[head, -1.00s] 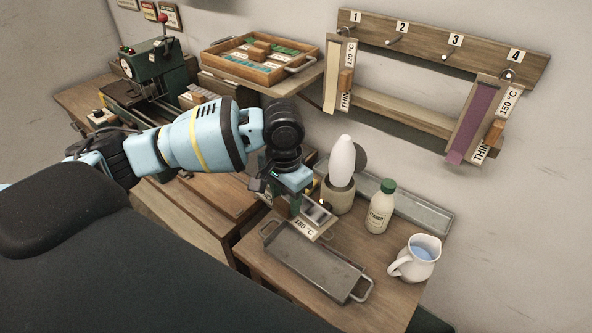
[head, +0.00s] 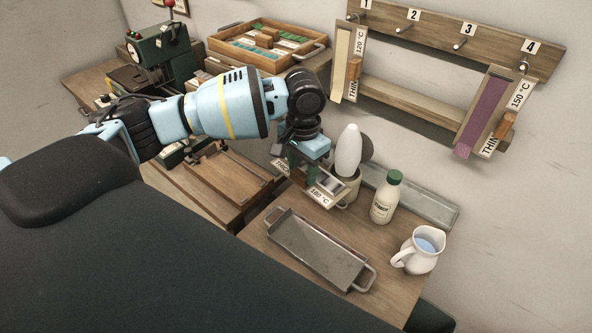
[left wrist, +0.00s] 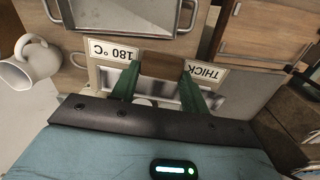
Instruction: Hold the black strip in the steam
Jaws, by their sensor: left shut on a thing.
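My left gripper (head: 308,172) is shut on a flat holder (head: 320,196) labelled "180 °C" and "THICK". The holder is off the bench, left of a beige pot (head: 350,188) with a smooth white plume-like shape (head: 347,150) rising from it. The holder's right end overlaps the pot in the head view; whether they touch I cannot tell. In the left wrist view the green fingers (left wrist: 160,90) grip the holder (left wrist: 92,78) between its two labels. A dark and silvery area shows in the holder, but I cannot make out the black strip clearly. My right gripper is out of view.
An empty metal tray (head: 318,250) lies in front on the bench. A long metal trough (head: 425,207) lies behind. Holders with a cream strip (head: 342,62) and purple strip (head: 485,115) hang from the peg rail.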

